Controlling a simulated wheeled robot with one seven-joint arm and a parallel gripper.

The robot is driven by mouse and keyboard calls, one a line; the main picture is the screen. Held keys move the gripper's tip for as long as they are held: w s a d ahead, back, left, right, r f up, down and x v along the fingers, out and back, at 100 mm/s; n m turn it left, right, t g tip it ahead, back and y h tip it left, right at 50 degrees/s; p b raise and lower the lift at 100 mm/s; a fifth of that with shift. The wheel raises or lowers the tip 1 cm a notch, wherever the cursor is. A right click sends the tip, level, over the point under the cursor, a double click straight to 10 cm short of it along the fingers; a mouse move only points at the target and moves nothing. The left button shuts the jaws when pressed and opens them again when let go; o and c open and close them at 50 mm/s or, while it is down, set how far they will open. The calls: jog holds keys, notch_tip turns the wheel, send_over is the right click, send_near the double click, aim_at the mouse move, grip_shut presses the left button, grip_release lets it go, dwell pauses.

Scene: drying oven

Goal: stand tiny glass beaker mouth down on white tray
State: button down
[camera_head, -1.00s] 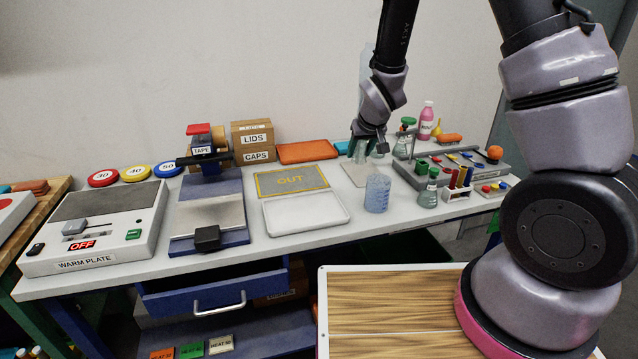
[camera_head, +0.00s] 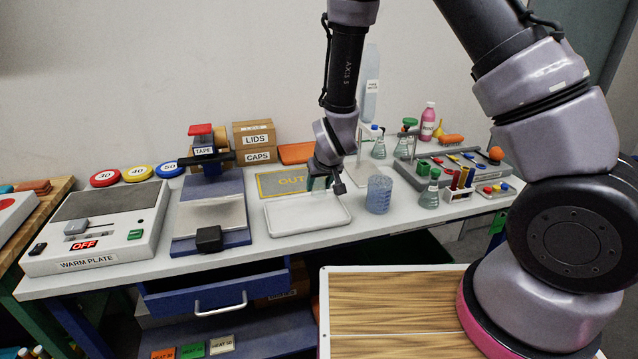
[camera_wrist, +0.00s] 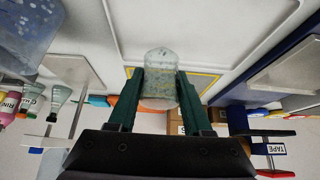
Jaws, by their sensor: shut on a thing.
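The tiny glass beaker (camera_wrist: 160,78) is clear and faintly speckled, held between the two green fingers of my gripper (camera_wrist: 160,90) in the wrist view. I cannot tell which of its ends is the mouth. In the head view my gripper (camera_head: 322,184) hangs over the back right part of the white tray (camera_head: 290,222), and the beaker hardly shows there. The tray is empty on its visible surface. It also fills the upper middle of the wrist view (camera_wrist: 215,30). The beaker appears above the tray; contact with it cannot be made out.
The tape press (camera_head: 208,205) is on the left. Flasks, a tube rack (camera_head: 458,184) and a grey block tray (camera_head: 405,172) stand on the right.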

aim_at(321, 196)
jog(key=shift+f, duration=2.55)
jog(key=shift+f, duration=0.3)
jog(key=shift+c, duration=1.2)
grip_release()
jog(key=v, duration=1)
jog(key=shift+s+r, duration=0.15)
jog(key=shift+r, duration=0.2)
jog(key=shift+d, duration=0.1)
